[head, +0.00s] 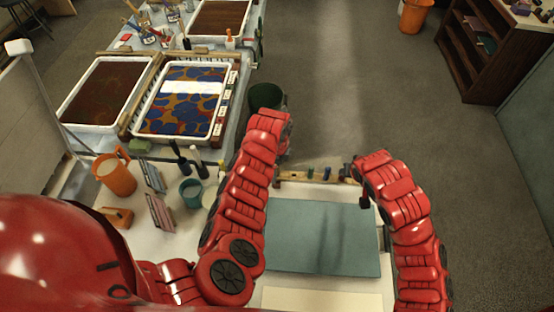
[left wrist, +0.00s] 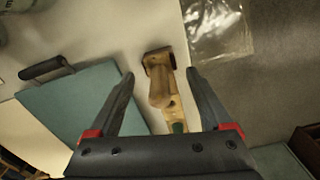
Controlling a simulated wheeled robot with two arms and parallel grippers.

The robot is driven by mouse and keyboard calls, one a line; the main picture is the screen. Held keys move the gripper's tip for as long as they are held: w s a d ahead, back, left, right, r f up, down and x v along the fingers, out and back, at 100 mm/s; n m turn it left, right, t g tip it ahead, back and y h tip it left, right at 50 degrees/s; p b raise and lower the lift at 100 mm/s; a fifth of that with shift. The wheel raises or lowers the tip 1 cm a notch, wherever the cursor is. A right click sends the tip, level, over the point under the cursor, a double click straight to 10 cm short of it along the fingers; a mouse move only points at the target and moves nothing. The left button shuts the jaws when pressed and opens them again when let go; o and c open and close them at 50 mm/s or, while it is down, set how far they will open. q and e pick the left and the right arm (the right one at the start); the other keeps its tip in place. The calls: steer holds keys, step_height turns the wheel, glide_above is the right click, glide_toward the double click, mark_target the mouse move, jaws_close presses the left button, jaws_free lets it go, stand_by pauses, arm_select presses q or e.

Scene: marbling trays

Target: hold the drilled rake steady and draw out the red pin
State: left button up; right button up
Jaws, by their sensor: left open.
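The drilled rake is a pale wooden bar (head: 318,178) at the far edge of the teal board in the head view. Small blue and green pegs stand along it. In the left wrist view its bar (left wrist: 174,112) runs down behind my gripper, with a rounded wooden handle (left wrist: 160,86) above it. My left gripper (left wrist: 160,76) is open, its two dark fingers on either side of the handle and apart from it. My right gripper (head: 364,198) hangs near the rake's right end, mostly hidden by its arm. I cannot make out the red pin.
A teal board (head: 322,238) covers much of the near table. An orange jug (head: 115,176), a teal cup (head: 191,192) and combs stand to the left. Marbling trays (head: 182,98) lie farther back. A dark green bin (head: 265,97) stands behind my left arm. Open floor lies right.

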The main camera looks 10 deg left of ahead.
arm_select(q)
steer(key=shift+f, duration=1.1)
jaws_close()
stand_by(0.9)
